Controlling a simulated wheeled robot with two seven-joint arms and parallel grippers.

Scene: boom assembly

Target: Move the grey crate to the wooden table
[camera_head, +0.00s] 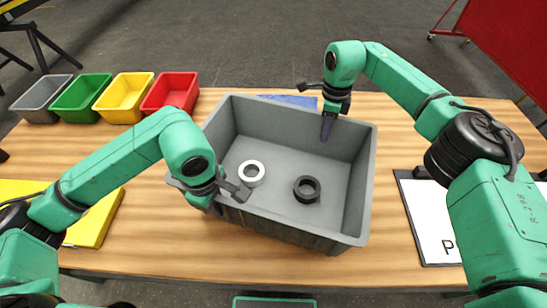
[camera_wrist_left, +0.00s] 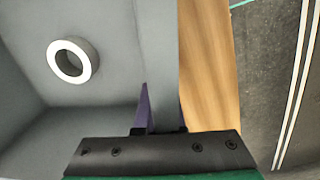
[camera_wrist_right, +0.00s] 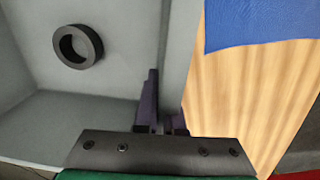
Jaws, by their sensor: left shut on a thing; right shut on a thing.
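The grey crate (camera_head: 300,229) is over the middle of the wooden table (camera_head: 400,262); I cannot tell whether its base touches the tabletop. A white ring (camera_head: 242,174) and a black ring (camera_head: 297,190) lie apart on its floor. My left gripper (camera_head: 226,193) is shut on the crate's near left wall, which shows between its fingers in the left wrist view (camera_wrist_left: 163,60). My right gripper (camera_head: 328,118) is shut on the crate's far right wall, seen in the right wrist view (camera_wrist_right: 176,60). The outer fingers are mostly hidden behind the walls.
Grey (camera_head: 38,105), green (camera_head: 80,105), yellow (camera_head: 122,107) and red (camera_head: 168,99) bins stand in a row at the back left. A yellow item (camera_head: 95,222) lies at left, a clipboard (camera_head: 435,225) at right. A blue item (camera_head: 290,100) lies behind the crate.

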